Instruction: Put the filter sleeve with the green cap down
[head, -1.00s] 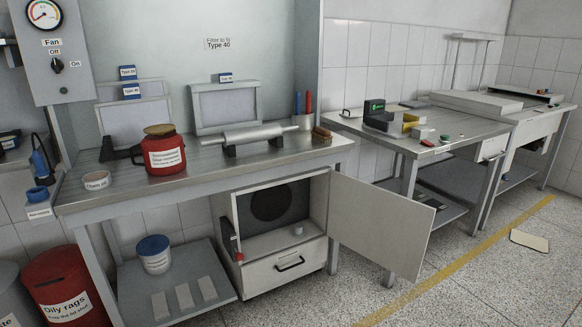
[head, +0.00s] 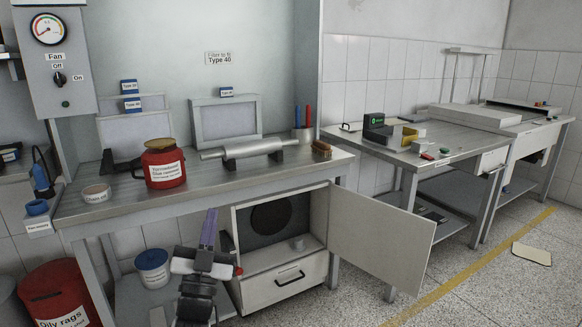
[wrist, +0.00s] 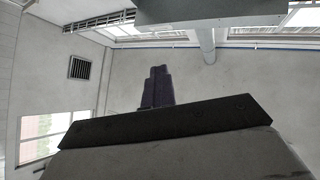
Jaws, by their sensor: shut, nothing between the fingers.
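I cannot make out a filter sleeve with a green cap in either view. A grey cylinder (head: 246,150) lies level on two dark supports on the near bench; no green shows on it. A small green piece (head: 445,151) sits on the right table, too small to identify. My gripper (head: 211,214) is upright in front of the near bench, left of the open cabinet, with its dark purple fingers together and empty. The fingers also show in the wrist view (wrist: 158,72), pointing towards a bare ceiling.
The open cabinet (head: 285,250) has its door (head: 380,225) swung out to the right. A red can (head: 164,165) and a white bowl (head: 96,193) stand on the near bench. A blue-lidded tub (head: 153,268) is on its lower shelf.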

